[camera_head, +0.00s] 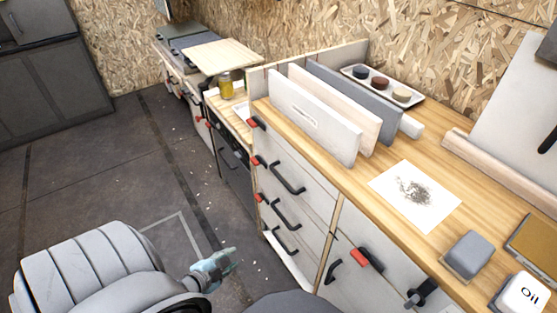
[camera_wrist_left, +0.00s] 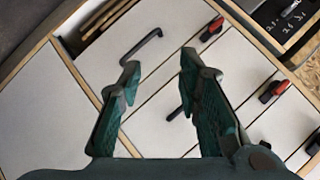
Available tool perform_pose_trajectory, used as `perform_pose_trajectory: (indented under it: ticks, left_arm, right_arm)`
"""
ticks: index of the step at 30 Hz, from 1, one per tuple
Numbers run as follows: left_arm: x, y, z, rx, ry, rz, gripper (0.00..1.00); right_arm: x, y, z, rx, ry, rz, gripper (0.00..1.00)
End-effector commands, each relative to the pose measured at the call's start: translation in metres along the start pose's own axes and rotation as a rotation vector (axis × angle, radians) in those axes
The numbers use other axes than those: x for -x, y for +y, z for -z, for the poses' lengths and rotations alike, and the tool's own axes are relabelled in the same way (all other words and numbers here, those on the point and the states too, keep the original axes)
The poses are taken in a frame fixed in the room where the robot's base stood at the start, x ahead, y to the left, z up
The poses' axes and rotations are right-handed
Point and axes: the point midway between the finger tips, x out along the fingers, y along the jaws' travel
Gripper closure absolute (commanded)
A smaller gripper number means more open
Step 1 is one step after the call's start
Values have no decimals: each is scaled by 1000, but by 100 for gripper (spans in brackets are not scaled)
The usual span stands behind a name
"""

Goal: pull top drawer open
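The top drawer (camera_head: 293,157) is in the light wooden cabinet, below the worktop's front edge. Its front looks flush with the cabinet, with a black bar handle (camera_head: 288,180). My left gripper (camera_head: 222,264) is left of the drawer stack in the head view, apart from the fronts. In the left wrist view, its two teal-padded fingers (camera_wrist_left: 160,66) are spread with nothing held between them. A black handle (camera_wrist_left: 142,47) lies beyond the fingertips there; I cannot tell which drawer it belongs to. My right gripper is not in view.
Red latches (camera_head: 258,160) stick out beside the drawers. Free floor (camera_head: 110,170) lies left of the cabinet.

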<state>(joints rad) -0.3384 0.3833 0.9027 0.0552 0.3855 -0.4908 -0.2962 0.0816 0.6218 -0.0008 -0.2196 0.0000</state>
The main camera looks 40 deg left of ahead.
Motion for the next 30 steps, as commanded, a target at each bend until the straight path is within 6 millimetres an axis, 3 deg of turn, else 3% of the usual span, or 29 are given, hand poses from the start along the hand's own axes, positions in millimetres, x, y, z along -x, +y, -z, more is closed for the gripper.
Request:
perform_pose_trajectory:
  ticks: [1,3,6,7,11,21,30]
  left_arm:
    - [-17,-38,18,-172,162,117,69]
    - [-9,-95,68,-420,395,307,69]
    - [20,-136,121,-648,617,516,69]
    - [27,-143,131,-684,653,554,69]
    - [29,-156,155,-725,698,604,69]
    - [-31,-178,224,-721,695,602,69]
    - [-53,-187,250,-721,692,596,69]
  right_arm:
    - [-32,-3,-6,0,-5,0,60]
    - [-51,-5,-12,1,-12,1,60]
    - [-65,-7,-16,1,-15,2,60]
    - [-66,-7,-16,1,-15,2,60]
    - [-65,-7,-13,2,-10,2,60]
    - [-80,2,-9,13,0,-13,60]
    - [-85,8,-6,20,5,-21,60]
